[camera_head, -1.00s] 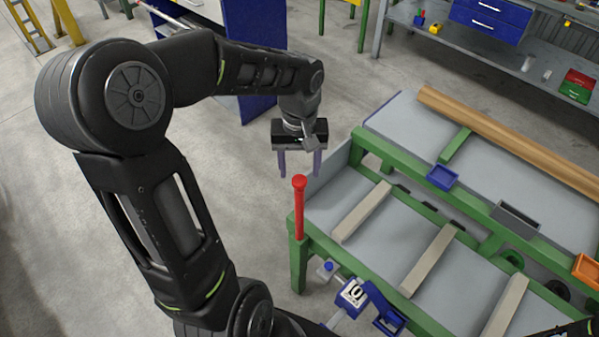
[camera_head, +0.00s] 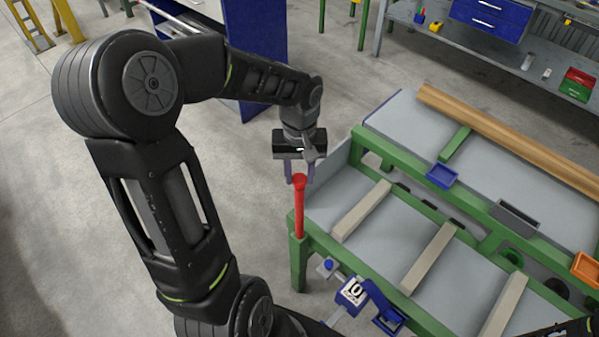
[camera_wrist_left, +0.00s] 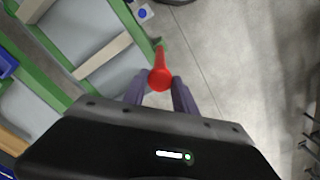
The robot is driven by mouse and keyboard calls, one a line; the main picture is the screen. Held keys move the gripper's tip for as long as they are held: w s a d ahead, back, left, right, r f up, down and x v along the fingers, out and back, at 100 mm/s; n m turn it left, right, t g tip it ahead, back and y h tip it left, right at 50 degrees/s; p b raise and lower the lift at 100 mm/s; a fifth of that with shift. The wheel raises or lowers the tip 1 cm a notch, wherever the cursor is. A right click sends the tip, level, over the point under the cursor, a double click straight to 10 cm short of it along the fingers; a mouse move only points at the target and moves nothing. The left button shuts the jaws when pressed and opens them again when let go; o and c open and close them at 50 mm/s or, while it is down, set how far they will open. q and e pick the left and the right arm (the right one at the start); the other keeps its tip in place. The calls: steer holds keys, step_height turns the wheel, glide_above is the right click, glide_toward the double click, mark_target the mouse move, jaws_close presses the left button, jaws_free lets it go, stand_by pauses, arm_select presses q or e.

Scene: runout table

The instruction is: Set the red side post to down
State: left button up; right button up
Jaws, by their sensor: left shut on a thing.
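The red side post (camera_head: 299,208) stands upright at the near left corner of the green runout table (camera_head: 297,258), with its round cap above the table top. My left gripper (camera_head: 299,182) is at the top of the post, its two fingers pointing down, one on each side of the cap. In the left wrist view the red cap (camera_wrist_left: 160,79) sits between the finger tips, and the gripper is shut on it. The post's lower end meets the green frame corner. My right gripper does not show.
Pale wooden slats (camera_head: 361,211) cross the grey table top. A blue clamp-like device (camera_head: 378,309) with a white label is at the table's near edge. A small blue tray (camera_head: 442,176), a grey tray (camera_head: 515,215) and an orange tray (camera_head: 586,268) sit along the green rail. Floor left of the post is clear.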

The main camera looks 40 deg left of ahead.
arm_select(q)
jaws_close()
stand_by(0.8)
